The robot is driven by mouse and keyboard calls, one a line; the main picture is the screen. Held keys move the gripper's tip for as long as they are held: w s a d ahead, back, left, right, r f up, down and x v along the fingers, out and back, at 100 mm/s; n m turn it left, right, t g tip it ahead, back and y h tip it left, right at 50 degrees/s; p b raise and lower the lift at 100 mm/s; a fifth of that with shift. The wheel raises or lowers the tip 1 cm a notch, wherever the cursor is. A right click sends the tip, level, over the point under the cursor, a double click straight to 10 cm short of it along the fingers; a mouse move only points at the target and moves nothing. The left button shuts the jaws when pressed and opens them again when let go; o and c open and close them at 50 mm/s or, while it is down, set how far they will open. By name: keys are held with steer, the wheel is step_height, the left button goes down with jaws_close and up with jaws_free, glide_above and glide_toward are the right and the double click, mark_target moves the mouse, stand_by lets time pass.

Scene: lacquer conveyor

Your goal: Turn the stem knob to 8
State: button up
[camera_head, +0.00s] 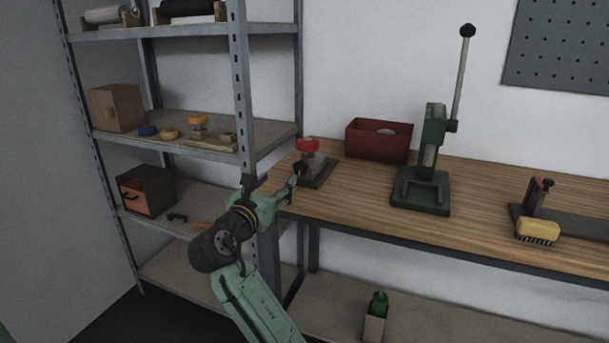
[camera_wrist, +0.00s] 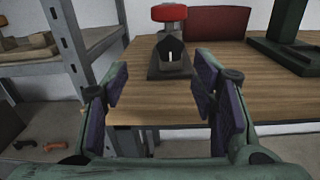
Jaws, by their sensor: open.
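A small fixture (camera_head: 313,168) stands on a dark base plate on the workbench, near its left end. It has a red round cap (camera_head: 308,145) on top. A black knob (camera_wrist: 170,54) with a white mark faces me on its front; I take this as the stem knob. I cannot read any numbers around it. My gripper (camera_head: 274,182) is open and empty, in front of the fixture at the bench's left front corner. In the wrist view the knob shows beyond and between the open fingers (camera_wrist: 162,78), apart from them.
A metal shelf rack (camera_head: 240,95) stands close on the left, its post beside my gripper. A red bin (camera_head: 378,140) and a green lever press (camera_head: 422,195) stand to the right. A yellow brush (camera_head: 538,230) lies farther right. Bare wood (camera_head: 350,195) lies between fixture and press.

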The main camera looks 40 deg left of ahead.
mark_target(300, 168)
steer(key=shift+h, duration=0.3)
steer(key=x, duration=0.3)
steer(key=p+x, duration=0.1)
steer(key=x, duration=0.3)
steer(key=d+p+x, duration=0.1)
steer(key=x, duration=0.2)
steer(key=shift+w+f, duration=0.3)
steer(key=shift+w, duration=0.2)
steer(key=shift+c, duration=0.3)
steer(key=c, duration=1.1)
